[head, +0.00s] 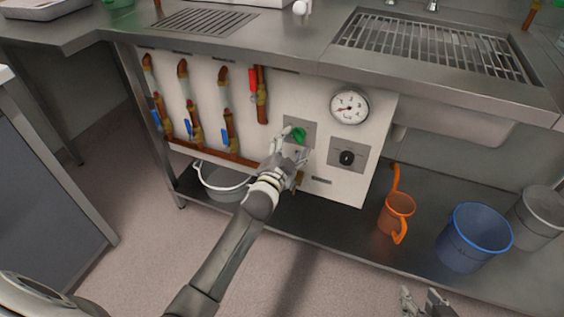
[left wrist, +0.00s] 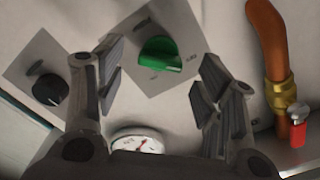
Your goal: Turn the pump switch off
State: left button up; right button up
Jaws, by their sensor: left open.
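A green rotary knob (head: 299,134) sits on a grey square plate on the white panel under the counter; I take it as the pump switch, though its label is too blurred to read. My left gripper (head: 292,146) is open in front of this knob. In the left wrist view the green knob (left wrist: 160,54) lies beyond and between the spread fingers of the left gripper (left wrist: 157,88), with no contact visible. A black knob (head: 347,158) on a second plate is to the right; it also shows in the wrist view (left wrist: 48,89). My right gripper (head: 425,302) is open and empty at the bottom edge.
A pressure gauge (head: 349,106) is above the black knob. Copper pipes with blue-handled valves (head: 192,128) and a red-handled valve (head: 256,84) line the panel's left. An orange watering can (head: 398,207), a blue bucket (head: 472,240) and a grey bucket (head: 540,215) stand on the lower shelf.

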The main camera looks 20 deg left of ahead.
pick_arm(q)
jog(key=s, duration=0.9)
jog(key=shift+s+a, duration=0.15)
jog(key=shift+s, duration=0.05)
